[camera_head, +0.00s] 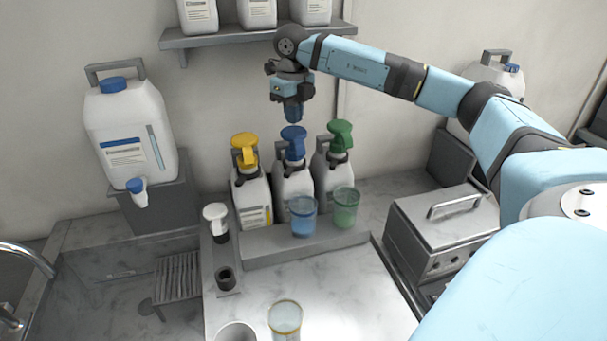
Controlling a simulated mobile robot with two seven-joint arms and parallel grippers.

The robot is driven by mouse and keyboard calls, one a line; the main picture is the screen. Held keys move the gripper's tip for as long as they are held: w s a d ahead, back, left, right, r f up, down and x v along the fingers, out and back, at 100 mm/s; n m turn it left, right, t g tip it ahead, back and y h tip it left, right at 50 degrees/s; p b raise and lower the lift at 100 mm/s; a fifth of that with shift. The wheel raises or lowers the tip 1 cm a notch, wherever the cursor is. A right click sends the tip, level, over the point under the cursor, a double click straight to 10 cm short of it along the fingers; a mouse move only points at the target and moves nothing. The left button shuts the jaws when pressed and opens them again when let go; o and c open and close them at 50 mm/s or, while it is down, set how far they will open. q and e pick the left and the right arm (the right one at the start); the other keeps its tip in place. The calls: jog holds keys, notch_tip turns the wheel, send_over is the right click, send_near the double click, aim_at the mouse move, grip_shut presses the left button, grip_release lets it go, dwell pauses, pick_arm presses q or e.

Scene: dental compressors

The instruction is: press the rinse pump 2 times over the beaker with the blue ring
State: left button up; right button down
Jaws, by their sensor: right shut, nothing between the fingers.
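Three white pump bottles stand in a row, with a yellow pump head (245,148), a blue pump head (294,143) and a green pump head (340,137). Which one is the rinse pump I cannot read from the labels. A blue-tinted beaker (302,218) stands in front of the blue-headed bottle, under its spout side. A green-tinted beaker (344,210) stands in front of the green one. My right gripper (293,117) is shut and empty, pointing down just above the blue pump head; whether it touches is unclear. My left gripper is out of view.
A beaker with a yellowish rim (285,320) and a white cup (236,333) stand at the counter's front. A large canister with a tap (128,135) is at left, a metal box (440,225) at right. A shelf (225,40) with bottles hangs above.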

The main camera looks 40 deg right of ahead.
dwell(0.5)
notch_tip(320, 180, up, 6)
jog(key=p, duration=0.4)
jog(key=shift+w+d+r, duration=0.15)
jog(key=shift+r, duration=0.05)
dwell(0.4)
